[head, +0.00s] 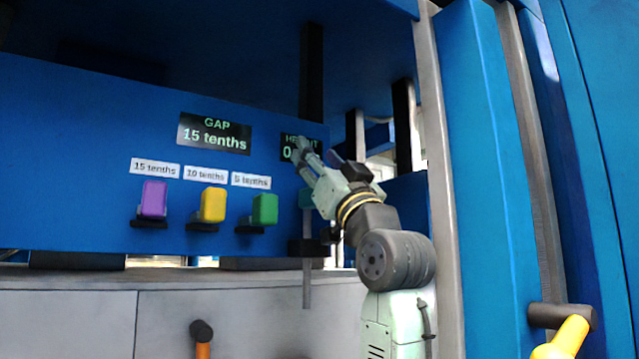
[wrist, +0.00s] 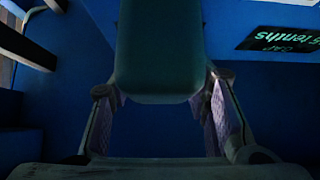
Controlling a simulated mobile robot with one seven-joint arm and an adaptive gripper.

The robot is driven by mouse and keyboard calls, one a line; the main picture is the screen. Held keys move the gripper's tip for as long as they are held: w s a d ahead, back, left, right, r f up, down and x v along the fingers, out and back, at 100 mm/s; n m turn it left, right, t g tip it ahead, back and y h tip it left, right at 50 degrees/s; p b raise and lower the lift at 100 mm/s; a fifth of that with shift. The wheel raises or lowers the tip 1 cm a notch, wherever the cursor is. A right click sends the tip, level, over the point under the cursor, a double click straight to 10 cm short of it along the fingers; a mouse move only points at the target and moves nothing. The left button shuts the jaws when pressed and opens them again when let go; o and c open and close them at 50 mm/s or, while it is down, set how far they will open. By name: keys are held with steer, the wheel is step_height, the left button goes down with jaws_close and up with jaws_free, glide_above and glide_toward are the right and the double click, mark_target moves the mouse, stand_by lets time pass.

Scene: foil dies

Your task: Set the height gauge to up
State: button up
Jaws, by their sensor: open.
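The height display (head: 288,153) on the blue panel is partly covered by my gripper, with only a leading 0 readable. Below it, a teal block (head: 305,198) sits by a thin grey vertical rod (head: 307,285), partly behind my arm. I take this block to be the height gauge's handle. My gripper (head: 304,150) is raised in front of the panel. In the wrist view a teal block (wrist: 160,45) lies in line with the gap between the two spread fingers. Contact with it cannot be told.
The gap display (head: 214,134) reads 15 tenths. Purple (head: 154,199), yellow (head: 213,205) and green (head: 264,210) handles stand left of my arm under labels. A grey and blue column (head: 490,180) rises to the right.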

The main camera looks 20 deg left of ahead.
steer(key=shift+d+r, duration=0.1)
steer(key=shift+r, duration=2.2)
steer(key=shift+s+f+b, duration=0.15)
steer(key=shift+f+b, duration=0.2)
steer(key=shift+f, duration=0.1)
steer(key=b+v, duration=0.5)
steer(key=v, duration=0.2)
steer(key=shift+s+f+b, duration=0.35)
steer(key=shift+b, duration=0.05)
steer(key=shift+r+p, duration=0.1)
steer(key=shift+p, duration=0.25)
